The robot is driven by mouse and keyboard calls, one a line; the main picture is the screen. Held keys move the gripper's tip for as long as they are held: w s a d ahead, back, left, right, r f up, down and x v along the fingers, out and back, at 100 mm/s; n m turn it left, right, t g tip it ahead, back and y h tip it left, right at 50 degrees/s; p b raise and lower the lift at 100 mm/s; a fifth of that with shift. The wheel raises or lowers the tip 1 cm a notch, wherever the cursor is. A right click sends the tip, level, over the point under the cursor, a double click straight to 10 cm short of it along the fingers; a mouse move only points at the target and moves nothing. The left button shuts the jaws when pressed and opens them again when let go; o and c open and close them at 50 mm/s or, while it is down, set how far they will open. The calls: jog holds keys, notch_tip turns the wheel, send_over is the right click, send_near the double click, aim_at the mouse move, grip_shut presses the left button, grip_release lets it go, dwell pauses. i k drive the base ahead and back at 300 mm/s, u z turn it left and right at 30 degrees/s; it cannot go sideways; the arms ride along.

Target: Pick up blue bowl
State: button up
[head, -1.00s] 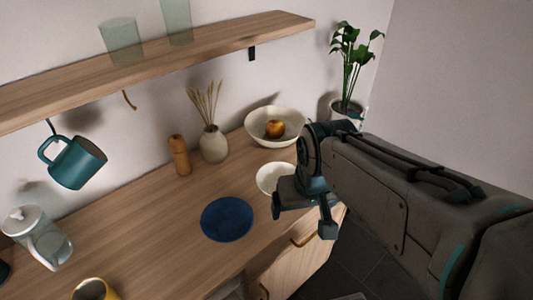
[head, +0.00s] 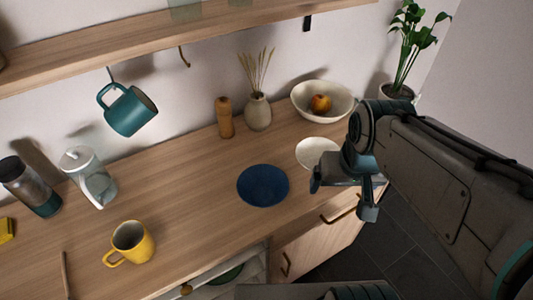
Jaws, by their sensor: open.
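The blue bowl (head: 263,186) sits on the wooden counter, near its front edge, and looks round and shallow. My gripper (head: 342,200) is to the right of the blue bowl, near the counter's front edge, and is apart from it. The gripper is open with nothing seen between its fingers. My gripper and arm partly hide a small white bowl behind them.
The small white bowl (head: 316,152) stands right of the blue bowl. A large cream bowl (head: 323,101) holding a fruit, a vase (head: 258,112) and a wooden mill (head: 225,118) stand behind. A yellow mug (head: 131,243) is front left. Counter (head: 185,190) left of the blue bowl is clear.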

aim_at(260, 185)
jog(key=k, duration=0.5)
jog(key=z, duration=1.3)
jog(key=i, duration=0.9)
jog(key=u, duration=2.35)
